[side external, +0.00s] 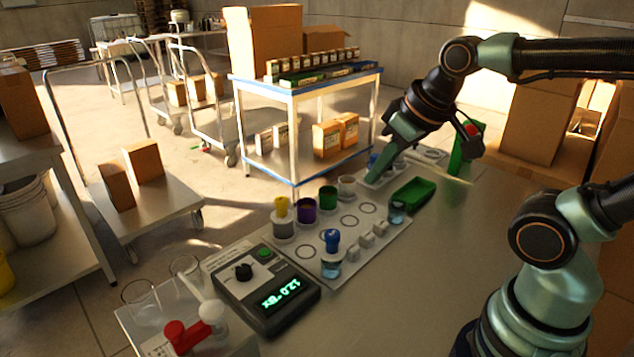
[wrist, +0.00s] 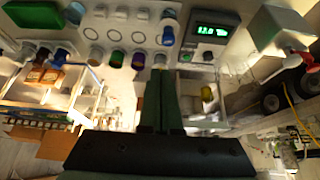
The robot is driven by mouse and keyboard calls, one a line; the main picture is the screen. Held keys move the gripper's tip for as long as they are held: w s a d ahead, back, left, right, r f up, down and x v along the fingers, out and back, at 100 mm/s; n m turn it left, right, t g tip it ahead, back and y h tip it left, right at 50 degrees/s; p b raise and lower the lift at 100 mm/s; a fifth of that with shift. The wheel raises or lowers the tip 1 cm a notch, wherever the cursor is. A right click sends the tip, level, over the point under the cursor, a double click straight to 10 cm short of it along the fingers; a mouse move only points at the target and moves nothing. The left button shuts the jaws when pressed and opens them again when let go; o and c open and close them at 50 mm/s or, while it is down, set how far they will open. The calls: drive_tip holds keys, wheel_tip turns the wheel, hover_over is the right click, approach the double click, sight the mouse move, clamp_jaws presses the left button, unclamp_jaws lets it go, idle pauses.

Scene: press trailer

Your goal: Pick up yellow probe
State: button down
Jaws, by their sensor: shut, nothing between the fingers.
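The yellow probe (side external: 282,207) stands upright in a pale grey cup (side external: 283,228) at the left of the row of cups on the white board in the side view. My gripper (side external: 375,181) points down at the far end of the work, well to the right of the probe and beyond the white cup. Its green fingers are together and empty. In the wrist view the fingertips (wrist: 161,74) lie in front of the cup row, and the grey cup (wrist: 159,59) shows just past them. The probe itself is hard to make out there.
Purple (side external: 305,209), green (side external: 328,198) and white (side external: 347,187) cups continue the row. A blue-topped probe (side external: 330,241) stands in front. The meter (side external: 265,287) is at the left, a green tray (side external: 411,194) at the right.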

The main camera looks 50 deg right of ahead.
idle(0.3)
unclamp_jaws()
drive_tip(key=n+g, duration=0.6)
drive_tip(key=n, duration=0.7)
hover_over(281, 199)
wheel_tip(281, 199, down, 6)
drive_tip(key=shift+a+f+n, duration=0.3)
drive_tip(key=shift+a+f, duration=0.05)
drive_tip(key=shift+f, duration=0.35)
wheel_tip(281, 199, down, 6)
drive_tip(key=shift+r, duration=0.1)
drive_tip(key=shift+d+f, duration=0.2)
drive_tip(key=shift+f, duration=1.2)
drive_tip(key=shift+d+f, duration=0.2)
drive_tip(key=shift+f, duration=1.2)
